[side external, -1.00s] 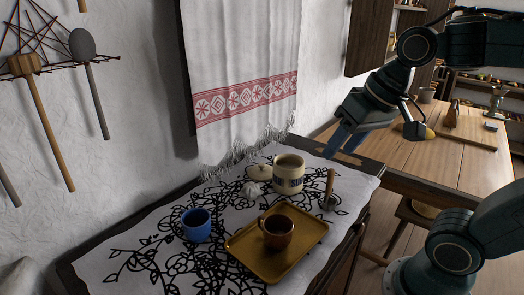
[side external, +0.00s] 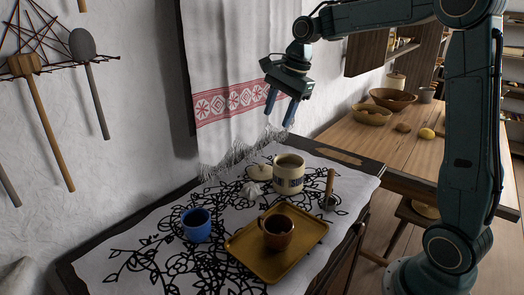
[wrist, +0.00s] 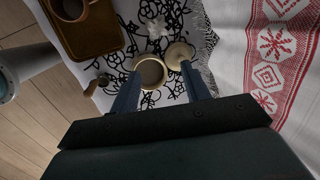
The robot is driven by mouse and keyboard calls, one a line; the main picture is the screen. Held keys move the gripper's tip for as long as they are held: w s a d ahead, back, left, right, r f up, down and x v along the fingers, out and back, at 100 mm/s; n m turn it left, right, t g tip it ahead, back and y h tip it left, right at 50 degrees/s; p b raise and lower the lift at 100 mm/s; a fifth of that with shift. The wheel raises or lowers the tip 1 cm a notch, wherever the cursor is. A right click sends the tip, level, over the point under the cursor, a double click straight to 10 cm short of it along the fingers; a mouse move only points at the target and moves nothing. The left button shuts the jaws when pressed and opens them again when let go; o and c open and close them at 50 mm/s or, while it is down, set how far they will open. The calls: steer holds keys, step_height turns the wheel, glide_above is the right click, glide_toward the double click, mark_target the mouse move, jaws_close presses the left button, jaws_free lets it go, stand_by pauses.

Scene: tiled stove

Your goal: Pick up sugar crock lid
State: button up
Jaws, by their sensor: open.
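The sugar crock lid (side external: 259,172) is a pale cream disc with a knob, lying on the patterned cloth just left of the sugar crock (side external: 289,177). The crock is cream with a dark blue band and stands upright and uncovered. In the wrist view the lid (wrist: 179,54) is by the tip of the right finger, and the open crock (wrist: 150,72) shows between the fingers. My gripper (side external: 279,118) is open and empty, pointing down, well above the lid and crock in front of the hanging towel. It also shows in the wrist view (wrist: 160,71).
A white crumpled-looking object (side external: 251,190) sits close in front of the lid. A wooden-handled tool (side external: 329,188) is right of the crock. A brass tray (side external: 263,262) with a brown mug (side external: 277,232) and a blue cup (side external: 196,225) are nearer. The towel (side external: 235,80) hangs behind.

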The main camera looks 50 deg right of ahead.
steer(key=w+d+f+m+g, duration=0.1)
steer(key=w+d+f+m, duration=0.7)
steer(key=d+f, duration=0.15)
glide_above(262, 164)
steer(key=s+d, duration=0.1)
steer(key=s, duration=0.1)
steer(key=shift+y, duration=0.4)
steer(key=shift+w+d+f, duration=0.1)
steer(key=shift+w+f, duration=0.05)
steer(key=shift+f, duration=1.75)
steer(key=shift+w+f, duration=0.1)
steer(key=shift+f, duration=1.75)
steer(key=shift+x, duration=2.55)
steer(key=shift+w, duration=0.1)
jaws_close()
